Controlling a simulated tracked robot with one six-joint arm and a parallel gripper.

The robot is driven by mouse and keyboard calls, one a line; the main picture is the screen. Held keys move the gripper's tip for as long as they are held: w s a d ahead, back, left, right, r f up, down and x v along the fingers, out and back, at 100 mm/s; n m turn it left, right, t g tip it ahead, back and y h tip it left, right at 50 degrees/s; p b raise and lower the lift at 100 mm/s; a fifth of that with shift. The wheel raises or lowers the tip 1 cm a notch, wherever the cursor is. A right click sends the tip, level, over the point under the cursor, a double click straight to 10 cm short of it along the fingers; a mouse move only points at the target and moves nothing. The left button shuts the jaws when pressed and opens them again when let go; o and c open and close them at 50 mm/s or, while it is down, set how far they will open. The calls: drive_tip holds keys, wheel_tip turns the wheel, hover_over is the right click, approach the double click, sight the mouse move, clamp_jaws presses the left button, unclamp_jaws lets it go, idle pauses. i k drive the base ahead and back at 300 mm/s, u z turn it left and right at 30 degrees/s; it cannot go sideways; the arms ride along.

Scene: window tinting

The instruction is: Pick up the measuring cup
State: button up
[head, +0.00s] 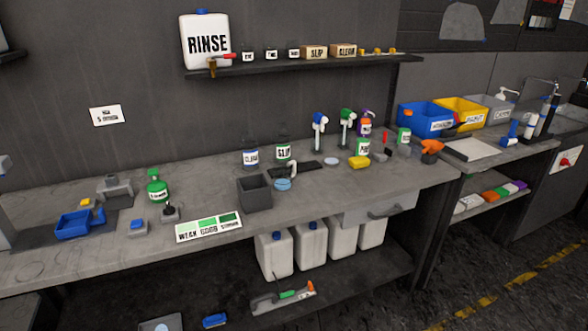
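No object shows clearly as a measuring cup at this size. A small pale thing with a curved, handle-like part (292,169) stands mid-bench behind a light blue round piece (283,184); I cannot tell whether it is the cup. A dark grey open-topped square container (255,192) stands just left of them on the grey workbench (330,205). My gripper is not in view.
Bottles marked CLEAR (250,157) and SLIP (283,152) stand behind. A green bottle (157,187), a blue tray (80,222) and a WEAK-GOOD-STRONG card (209,227) are left. Spray bottles (346,125) and a yellow sponge (359,162) are right. White jugs (274,255) stand below.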

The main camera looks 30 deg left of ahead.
sight(282, 174)
drive_tip(key=i, duration=2.05)
drive_tip(key=u, duration=3.55)
